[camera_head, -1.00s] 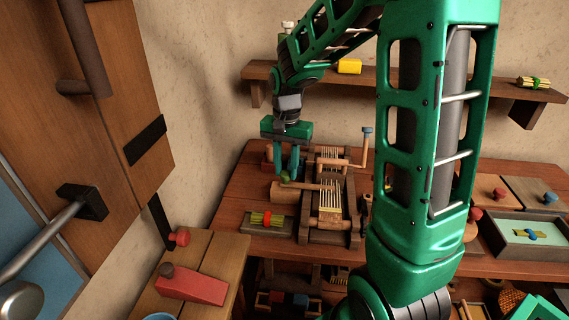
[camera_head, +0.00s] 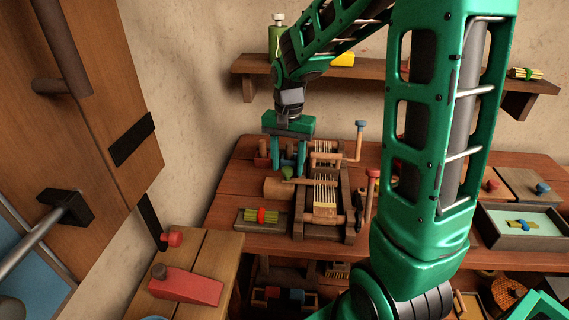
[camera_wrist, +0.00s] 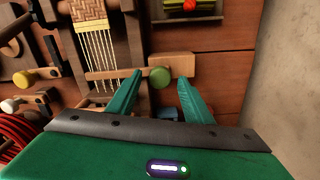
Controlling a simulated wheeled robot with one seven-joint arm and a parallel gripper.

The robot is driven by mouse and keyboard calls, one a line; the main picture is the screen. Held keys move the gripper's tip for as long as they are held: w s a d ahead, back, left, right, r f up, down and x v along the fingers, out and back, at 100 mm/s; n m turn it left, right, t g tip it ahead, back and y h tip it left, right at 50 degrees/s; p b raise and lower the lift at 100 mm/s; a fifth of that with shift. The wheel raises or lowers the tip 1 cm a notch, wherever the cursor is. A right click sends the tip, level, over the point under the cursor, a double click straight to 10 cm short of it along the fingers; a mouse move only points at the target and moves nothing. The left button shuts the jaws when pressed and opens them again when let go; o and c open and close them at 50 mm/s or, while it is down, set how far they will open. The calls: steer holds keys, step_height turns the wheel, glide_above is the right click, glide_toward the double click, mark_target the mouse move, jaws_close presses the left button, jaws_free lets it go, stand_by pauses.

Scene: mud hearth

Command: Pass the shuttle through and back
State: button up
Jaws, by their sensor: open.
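The shuttle looks like a thin pale wooden stick with a green knob (camera_head: 287,172). Its knob end stands out from the left side of the loom (camera_head: 348,215), and the stick runs towards the pale warp threads (camera_head: 326,192). In the wrist view the green knob (camera_wrist: 160,77) lies between my fingers, over a wooden block (camera_wrist: 180,65), and the stick reaches to the threads. My gripper (camera_head: 288,169) is open, pointing down, with a gap on both sides of the knob. How far the stick passes into the threads is hard to tell.
A tray with a tied bundle (camera_head: 262,216) stands left of the loom. A crank with a blue knob (camera_head: 360,126) rises behind it, and a red-topped peg (camera_head: 372,174) stands at its right. A shelf (camera_head: 400,80) crosses the wall. Bare tabletop (camera_head: 223,195) lies to the left.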

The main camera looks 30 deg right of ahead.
step_height(320, 180, up, 11)
steer(key=shift+f, duration=0.15)
stand_by(0.4)
steer(key=shift+w, duration=0.1)
steer(key=shift+c, duration=0.3)
steer(key=c, duration=0.5)
steer(key=shift+d+f+m, duration=0.15)
steer(key=shift+d+m, duration=0.15)
steer(key=c, duration=0.5)
steer(key=d+m+y, duration=0.1)
steer(key=d+m, duration=0.1)
steer(key=m, duration=0.1)
steer(key=s+d+f+m+y, duration=0.1)
steer(key=d+m, duration=0.1)
steer(key=m, duration=0.1)
steer(key=s+d+m+t+y, duration=0.1)
steer(key=d+m, duration=0.1)
steer(key=m, duration=0.1)
steer(key=shift+s+f+m, duration=0.2)
steer(key=shift+f+m, duration=0.05)
steer(key=shift+m, duration=0.05)
jaws_close()
steer(key=a+f+m, duration=0.1)
steer(key=f, duration=0.2)
steer(key=a+f, duration=0.1)
steer(key=f, duration=0.2)
steer(key=f+m+y, duration=0.1)
steer(key=f, duration=0.2)
steer(key=shift+w+a+m+t, duration=0.3)
steer(key=shift+a+t, duration=0.1)
